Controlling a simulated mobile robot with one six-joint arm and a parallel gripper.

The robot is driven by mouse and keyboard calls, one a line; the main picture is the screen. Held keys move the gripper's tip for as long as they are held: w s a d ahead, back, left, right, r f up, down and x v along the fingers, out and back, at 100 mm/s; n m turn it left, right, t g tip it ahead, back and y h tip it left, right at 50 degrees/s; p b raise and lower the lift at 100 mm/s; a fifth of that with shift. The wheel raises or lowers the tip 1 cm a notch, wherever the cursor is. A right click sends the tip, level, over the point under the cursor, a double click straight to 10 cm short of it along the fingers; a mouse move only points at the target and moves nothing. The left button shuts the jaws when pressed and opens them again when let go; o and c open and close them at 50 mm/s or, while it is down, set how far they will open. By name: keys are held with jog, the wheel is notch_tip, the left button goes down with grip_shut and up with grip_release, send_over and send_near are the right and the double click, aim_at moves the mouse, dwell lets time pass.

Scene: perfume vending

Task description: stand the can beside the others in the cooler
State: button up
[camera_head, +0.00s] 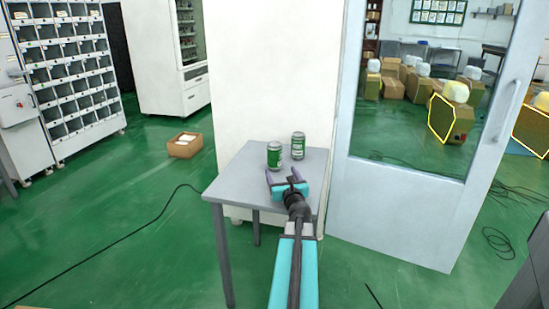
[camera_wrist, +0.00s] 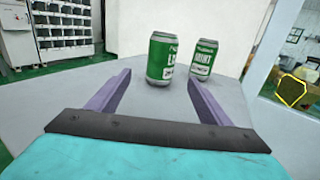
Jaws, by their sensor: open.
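Two green and white cans stand upright on a small grey table (camera_head: 232,187). The nearer can (camera_head: 274,156) is on the left and the farther can (camera_head: 298,146) is to its right. In the wrist view, the nearer can (camera_wrist: 161,58) is ahead of my gripper, between the lines of its two purple fingers. The farther can (camera_wrist: 203,60) is beyond the right finger. My gripper (camera_head: 285,178) is open and empty, low over the table and just short of the nearer can. The cooler (camera_head: 270,75) appears as a white cabinet behind the table; its inside is hidden.
A pale framed glass door (camera_head: 400,200) stands open to the right of the table. A cardboard box (camera_head: 185,145) sits on the green floor at left. Shelving (camera_head: 70,60) and a white machine (camera_head: 160,60) stand farther back. A black cable (camera_head: 110,240) crosses the floor.

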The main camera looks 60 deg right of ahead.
aim_at(276, 161)
jog(key=shift+x, duration=4.3)
jog(key=shift+x, duration=2.6)
jog(key=shift+s+d, duration=0.1)
jog(key=shift+s, duration=0.05)
jog(key=c, duration=1.6)
jog(key=shift+o, duration=0.2)
jog(key=shift+p, duration=0.3)
